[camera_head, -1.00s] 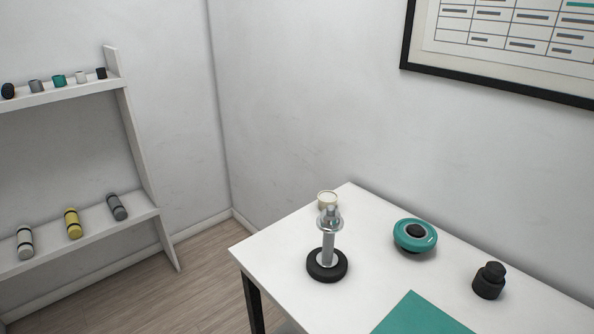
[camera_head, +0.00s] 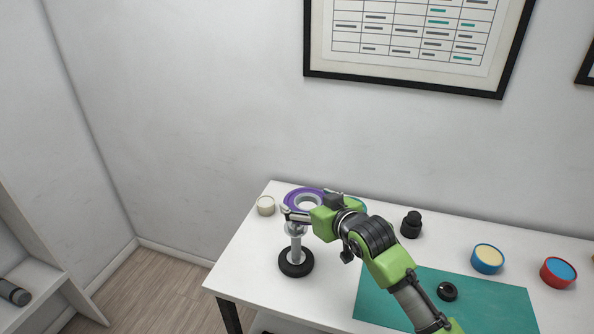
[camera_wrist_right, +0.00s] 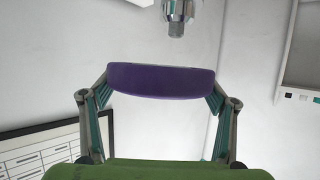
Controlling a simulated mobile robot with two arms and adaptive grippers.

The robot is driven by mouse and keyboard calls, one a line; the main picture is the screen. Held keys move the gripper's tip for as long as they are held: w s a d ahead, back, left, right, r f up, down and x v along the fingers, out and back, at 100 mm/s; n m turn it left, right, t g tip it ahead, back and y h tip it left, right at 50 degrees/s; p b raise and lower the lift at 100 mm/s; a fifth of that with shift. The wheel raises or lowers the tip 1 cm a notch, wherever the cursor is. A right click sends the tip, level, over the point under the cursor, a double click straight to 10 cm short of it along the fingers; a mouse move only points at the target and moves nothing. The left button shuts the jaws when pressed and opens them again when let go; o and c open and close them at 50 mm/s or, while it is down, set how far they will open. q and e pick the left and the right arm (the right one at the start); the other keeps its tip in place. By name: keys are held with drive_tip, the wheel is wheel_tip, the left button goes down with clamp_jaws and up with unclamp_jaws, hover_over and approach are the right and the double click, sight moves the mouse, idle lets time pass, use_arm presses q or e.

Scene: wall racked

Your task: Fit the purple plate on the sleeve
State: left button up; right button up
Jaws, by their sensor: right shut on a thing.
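The purple plate (camera_head: 291,197) is a ring with a pale centre, held in my right gripper (camera_head: 312,204). In the right wrist view the plate (camera_wrist_right: 160,82) is seen edge-on between both fingers. The sleeve is the upright metal post (camera_head: 296,245) on a round black base (camera_head: 296,264) at the table's left. In the head view the plate overlaps the area above the post's top, and my gripper partly covers it. In the right wrist view the sleeve's end (camera_wrist_right: 177,20) shows beyond the plate, apart from it. My left gripper is out of view.
A cream-topped tin (camera_head: 265,206) stands left of the plate. A teal object (camera_head: 361,205) is mostly hidden behind my arm.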

sight(298, 203)
drive_tip(key=w+a+r, duration=0.1)
drive_tip(key=w+a+r+p, duration=0.1)
drive_tip(key=a+r, duration=0.1)
drive_tip(key=shift+a+r, duration=0.1)
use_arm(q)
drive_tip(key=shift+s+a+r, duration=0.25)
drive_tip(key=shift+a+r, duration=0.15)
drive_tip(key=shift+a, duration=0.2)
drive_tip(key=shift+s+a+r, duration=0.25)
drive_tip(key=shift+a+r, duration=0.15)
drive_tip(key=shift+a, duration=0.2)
use_arm(e)
drive_tip(key=shift+r+p, duration=0.15)
drive_tip(key=shift+p, duration=0.2)
drive_tip(key=shift+f+b, duration=0.65)
drive_tip(key=shift+f, duration=0.3)
wheel_tip(298, 203, down, 3)
drive_tip(key=shift+f+b, duration=0.15)
drive_tip(key=shift+b, duration=0.75)
drive_tip(key=shift+f, duration=0.35)
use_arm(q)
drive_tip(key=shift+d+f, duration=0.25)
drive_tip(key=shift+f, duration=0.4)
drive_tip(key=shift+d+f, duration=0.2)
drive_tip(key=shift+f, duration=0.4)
use_arm(e)
drive_tip(key=shift+r, duration=0.1)
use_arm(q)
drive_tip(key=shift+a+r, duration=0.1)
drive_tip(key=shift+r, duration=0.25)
